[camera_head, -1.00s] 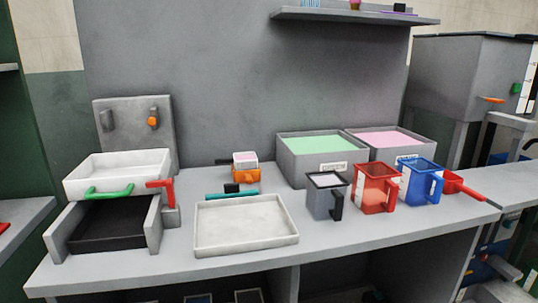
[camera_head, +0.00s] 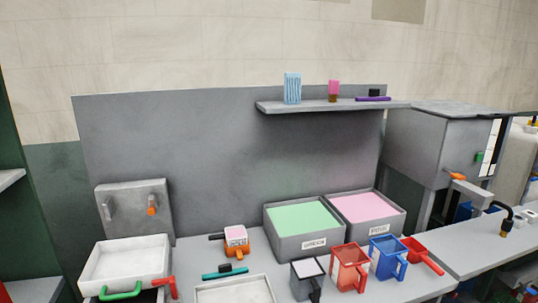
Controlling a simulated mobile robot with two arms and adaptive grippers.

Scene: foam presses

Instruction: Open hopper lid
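The hopper looks to be the big grey box (camera_head: 430,145) at the right, standing beyond the end of the bench. Its flat dark-grey lid (camera_head: 460,109) lies level on top and looks closed. An orange handle (camera_head: 457,177) sits low on its front, and a green part (camera_head: 479,157) is on its right side near a white scale strip. Neither of my grippers shows in the head view.
On the bench are grey bins of green (camera_head: 303,216) and pink (camera_head: 364,206) material, a grey jug (camera_head: 307,278), a red jug (camera_head: 349,268), a blue jug (camera_head: 387,257) and a red scoop (camera_head: 422,255). A wall shelf (camera_head: 330,106) hangs above. A white-tray press (camera_head: 125,262) stands left.

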